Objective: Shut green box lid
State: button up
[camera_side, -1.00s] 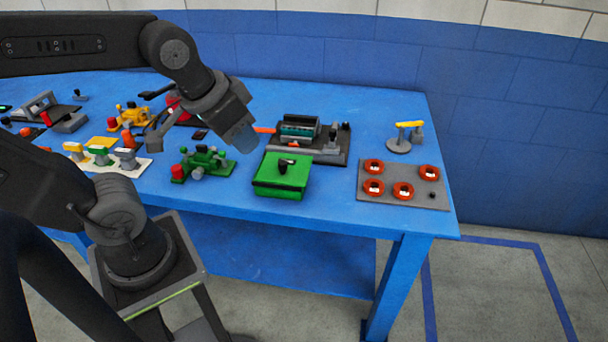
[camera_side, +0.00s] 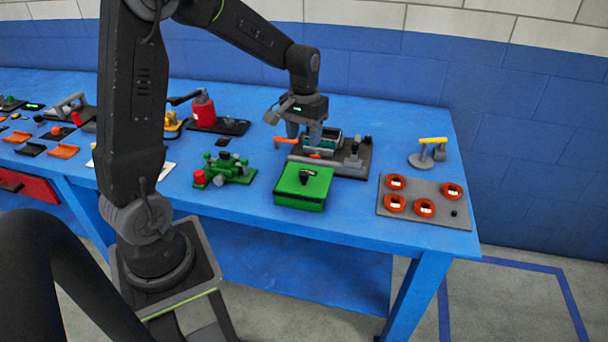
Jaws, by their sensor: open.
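The green box (camera_side: 303,188) stands near the front edge of the blue table. Its lid lies flat on top and looks closed, with a black handle (camera_side: 306,176) on it. My gripper (camera_side: 304,138) points down behind the box, above the near left part of a dark fixture. Its fingers are apart, with nothing clearly between them. Whether the fingertips touch the fixture is too small to tell.
The dark fixture (camera_side: 352,162) with a teal part stands just behind the box. A green device (camera_side: 226,170) with a red knob is at its left. A grey plate (camera_side: 428,206) with several orange rings lies at its right. A yellow-handled stand (camera_side: 422,160) is at the back right.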

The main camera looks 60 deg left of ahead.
aim_at(304, 173)
notch_tip(304, 173, down, 12)
jog(key=shift+f, duration=0.1)
jog(key=shift+c, duration=0.3)
grip_shut()
dwell(0.4)
